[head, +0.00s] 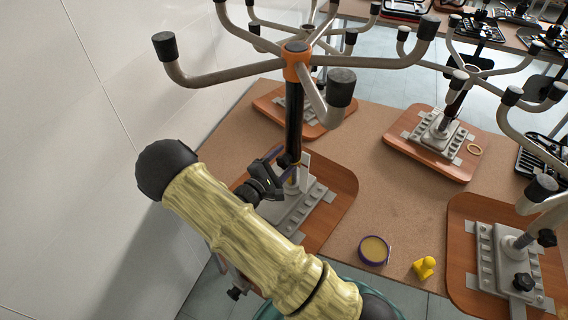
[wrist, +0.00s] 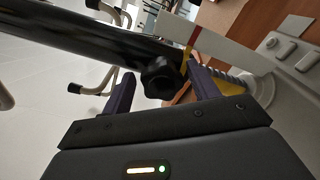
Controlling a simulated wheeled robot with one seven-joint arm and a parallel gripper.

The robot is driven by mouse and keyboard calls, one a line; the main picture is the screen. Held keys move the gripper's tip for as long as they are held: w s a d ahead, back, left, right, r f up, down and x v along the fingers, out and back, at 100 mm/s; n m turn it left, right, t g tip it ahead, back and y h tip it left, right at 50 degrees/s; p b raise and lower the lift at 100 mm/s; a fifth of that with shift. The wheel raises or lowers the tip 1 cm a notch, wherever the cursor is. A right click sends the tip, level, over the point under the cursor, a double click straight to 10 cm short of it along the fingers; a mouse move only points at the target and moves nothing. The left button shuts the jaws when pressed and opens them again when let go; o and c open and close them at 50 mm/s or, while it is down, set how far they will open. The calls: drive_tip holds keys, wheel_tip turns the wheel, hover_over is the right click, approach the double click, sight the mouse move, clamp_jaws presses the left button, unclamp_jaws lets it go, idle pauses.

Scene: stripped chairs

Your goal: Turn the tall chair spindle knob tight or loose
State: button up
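The tall chair stands upside down, its wooden seat (head: 343,193) flat on the brown table and its black spindle (head: 294,120) upright. In the wrist view the spindle (wrist: 90,38) crosses the upper left, and the black lobed knob (wrist: 158,80) sticks out from its side. My gripper (head: 280,163) is at the lower part of the spindle; the head view does not show the knob clearly. In the wrist view my gripper (wrist: 160,74) is open, with one dark finger on each side of the knob. Gaps show beside the knob, so the fingers seem not to touch it.
The chair's legs (head: 225,76) spread above my arm. A purple-rimmed tape roll (head: 374,250) and a yellow object (head: 424,267) lie to the right. Other upturned chairs stand beyond; a white wall is at left.

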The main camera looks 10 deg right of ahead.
sight(280, 164)
drive_tip(key=shift+o, duration=1.2)
drive_tip(key=shift+d, duration=0.1)
drive_tip(key=shift+s, duration=0.1)
drive_tip(key=shift+v, duration=3)
drive_tip(key=shift+f, duration=0.1)
